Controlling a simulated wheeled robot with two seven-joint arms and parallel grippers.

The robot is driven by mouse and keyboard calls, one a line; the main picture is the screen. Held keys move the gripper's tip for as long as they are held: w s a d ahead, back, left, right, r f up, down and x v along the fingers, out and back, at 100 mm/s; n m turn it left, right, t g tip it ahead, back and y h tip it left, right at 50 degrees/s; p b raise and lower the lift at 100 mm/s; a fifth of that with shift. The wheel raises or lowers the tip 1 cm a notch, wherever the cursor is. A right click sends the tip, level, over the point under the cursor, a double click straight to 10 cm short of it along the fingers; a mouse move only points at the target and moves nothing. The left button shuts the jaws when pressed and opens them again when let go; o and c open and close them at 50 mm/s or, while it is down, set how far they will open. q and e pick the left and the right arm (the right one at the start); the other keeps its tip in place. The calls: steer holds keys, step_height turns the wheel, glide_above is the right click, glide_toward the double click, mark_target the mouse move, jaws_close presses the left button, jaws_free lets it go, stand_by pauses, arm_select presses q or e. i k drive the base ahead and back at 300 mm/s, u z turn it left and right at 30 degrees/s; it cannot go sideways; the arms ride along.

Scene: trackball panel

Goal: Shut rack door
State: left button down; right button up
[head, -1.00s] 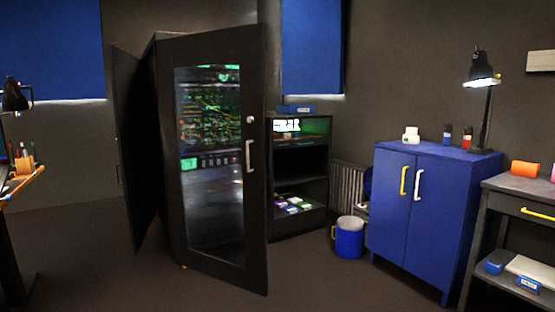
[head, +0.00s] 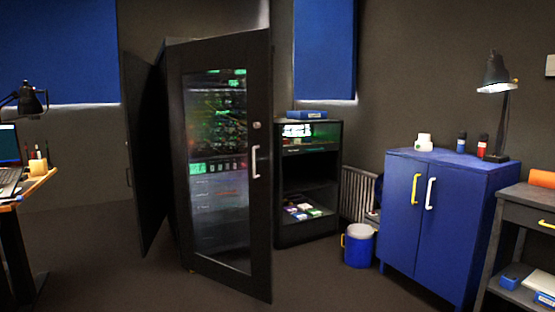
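A tall black rack (head: 165,150) stands left of the middle in the head view. Its glass-fronted door (head: 258,215) stands open, swung out toward me. The door has a white vertical handle (head: 256,162) and a small round lock above it on its right edge. Lit green screens and equipment show through the glass. A second dark panel (head: 143,150) stands out at the rack's left side, also swung open. Neither of my grippers is in view.
A blue cabinet (head: 405,210) with a lamp and small bottles on top stands at the right. A desk (head: 30,189) is at the far left. The floor in front is clear.

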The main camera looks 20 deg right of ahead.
mark_target(223, 169)
steer(key=i, duration=1.6)
